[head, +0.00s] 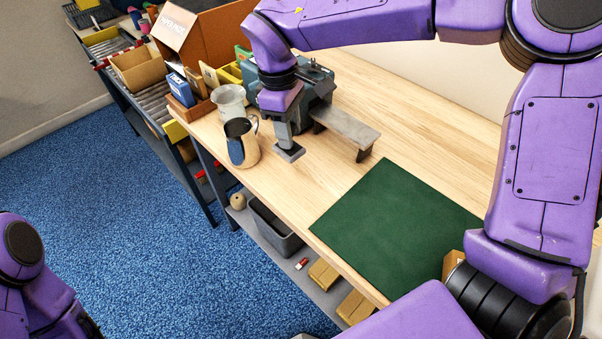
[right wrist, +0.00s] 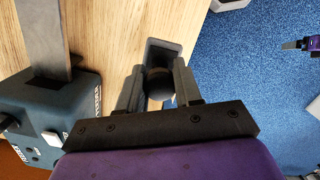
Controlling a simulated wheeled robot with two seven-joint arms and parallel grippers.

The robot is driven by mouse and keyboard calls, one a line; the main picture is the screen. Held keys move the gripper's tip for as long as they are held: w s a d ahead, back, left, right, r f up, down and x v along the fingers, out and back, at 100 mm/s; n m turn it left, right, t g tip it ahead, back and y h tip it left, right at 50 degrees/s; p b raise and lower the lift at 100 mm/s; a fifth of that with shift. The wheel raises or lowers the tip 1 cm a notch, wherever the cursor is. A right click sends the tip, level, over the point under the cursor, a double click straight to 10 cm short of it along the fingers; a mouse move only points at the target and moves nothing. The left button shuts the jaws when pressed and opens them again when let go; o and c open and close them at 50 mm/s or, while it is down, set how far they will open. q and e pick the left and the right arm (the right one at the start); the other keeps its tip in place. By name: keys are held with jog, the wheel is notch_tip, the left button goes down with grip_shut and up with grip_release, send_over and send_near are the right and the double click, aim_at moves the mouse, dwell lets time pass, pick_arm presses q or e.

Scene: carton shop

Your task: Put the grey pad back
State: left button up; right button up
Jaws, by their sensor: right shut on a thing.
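The grey pad (head: 289,153) is a small flat grey plate below my right gripper (head: 283,140), over the wooden bench. In the right wrist view, my right gripper (right wrist: 160,88) is shut on a dark round knob on the pad (right wrist: 168,46). I cannot tell whether the pad touches the bench. A blue-grey machine (head: 317,88) with a long grey arm (head: 347,128) stands just beyond the gripper. In the right wrist view, a small dark end of my left arm (right wrist: 290,45) shows at the right edge; its jaws are too small to read.
A metal pitcher (head: 241,148) stands close left of the pad, near the bench edge, with a pale jar (head: 229,98) behind it. A green mat (head: 395,225) lies bare at the right. Cartons (head: 205,42) and a roller conveyor (head: 138,88) are at the back left. Bare wood separates pad and mat.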

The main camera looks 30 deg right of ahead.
jog(key=s+a+r+n+t+p, duration=0.1)
jog(key=s+a+r+n, duration=0.1)
jog(key=s+n, duration=1)
jog(key=shift+n+h, duration=0.3)
jog(key=shift+n, duration=0.4)
jog(key=w+d+f+p, duration=0.2)
jog(key=w+f, duration=0.1)
jog(key=w, duration=0.1)
jog(key=w+d+f+p, duration=0.2)
jog(key=w+d+f, duration=0.1)
jog(key=w, duration=0.1)
jog(key=w+d+f+p, duration=0.2)
jog(key=w+f+p, duration=0.1)
jog(key=w+f, duration=0.1)
jog(key=shift+d, duration=0.25)
notch_tip(320, 180, down, 3)
jog(key=shift+r, duration=0.1)
jog(key=shift+f, duration=0.3)
jog(key=o, duration=0.9)
jog(key=shift+o, duration=0.2)
jog(key=shift+r, duration=0.2)
notch_tip(320, 180, up, 12)
jog(key=a+b, duration=0.1)
jog(key=b, duration=0.1)
jog(key=shift+a, duration=0.3)
